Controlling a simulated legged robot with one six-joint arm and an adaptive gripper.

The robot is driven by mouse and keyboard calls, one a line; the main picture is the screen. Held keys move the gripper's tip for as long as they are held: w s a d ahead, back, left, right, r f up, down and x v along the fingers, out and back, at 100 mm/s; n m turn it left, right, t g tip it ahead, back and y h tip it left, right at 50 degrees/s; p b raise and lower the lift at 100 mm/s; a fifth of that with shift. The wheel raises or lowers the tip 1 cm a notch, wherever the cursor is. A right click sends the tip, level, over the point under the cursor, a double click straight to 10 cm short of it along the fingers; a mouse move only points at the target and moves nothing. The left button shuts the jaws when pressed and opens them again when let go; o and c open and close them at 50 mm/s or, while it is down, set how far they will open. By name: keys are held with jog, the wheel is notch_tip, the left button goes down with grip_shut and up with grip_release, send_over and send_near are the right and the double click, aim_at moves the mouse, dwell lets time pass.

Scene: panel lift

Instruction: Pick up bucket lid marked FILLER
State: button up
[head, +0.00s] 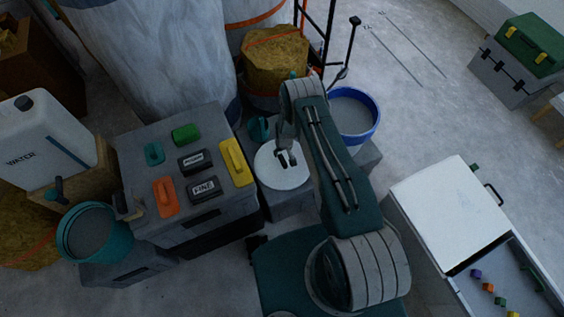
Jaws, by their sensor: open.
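A round white lid (277,177) lies on a grey block right of the grey tool case. A dark shape, perhaps a handle or label, shows near its middle; I can read no marking on it. My gripper (288,148) is open, above the lid's far part, and hides some of it. I cannot tell whether the fingers touch the lid. What is under the lid is hidden.
A grey case (170,225) with coloured blocks and labelled black pieces stands left. A blue-rimmed bucket (354,113) stands behind my arm, a teal bucket (90,234) at left. A white-lidded box (447,212) is at right.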

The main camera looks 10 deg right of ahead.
aim_at(283, 160)
jog(key=f, duration=0.3)
jog(key=shift+w+a+f, duration=0.15)
jog(key=shift+a+f, duration=0.1)
jog(key=shift+f, duration=0.1)
jog(key=shift+d+f, duration=0.3)
jog(key=shift+f, duration=0.4)
notch_tip(283, 160, down, 3)
jog(key=shift+w+d, duration=0.1)
jog(key=shift+w, duration=0.05)
jog(key=shift+w+f, duration=0.1)
jog(key=shift+f, duration=0.7)
jog(key=shift+c, duration=0.3)
grip_shut()
